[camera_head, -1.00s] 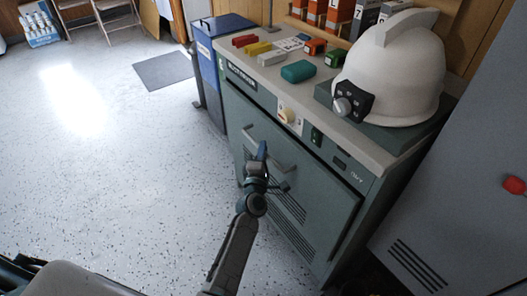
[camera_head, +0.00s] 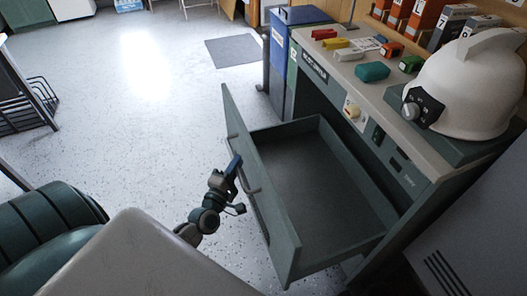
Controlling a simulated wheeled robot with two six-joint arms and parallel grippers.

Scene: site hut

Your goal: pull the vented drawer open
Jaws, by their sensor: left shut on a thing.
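The vented drawer (camera_head: 292,251) stands well out of the grey-green cabinet (camera_head: 432,196), and its empty inside shows. Its front panel faces left, seen nearly edge-on, so its vent slots are hidden from me. The drawer's bar handle (camera_head: 252,186) is on the outer face of that panel. My left gripper (camera_head: 235,167) is at the handle, shut on it. Its fingers partly cover the handle. My right gripper is not in view.
A blue bin (camera_head: 291,60) stands behind the cabinet. A dark wire rack (camera_head: 22,108) is at left. The speckled floor (camera_head: 140,130) between is clear.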

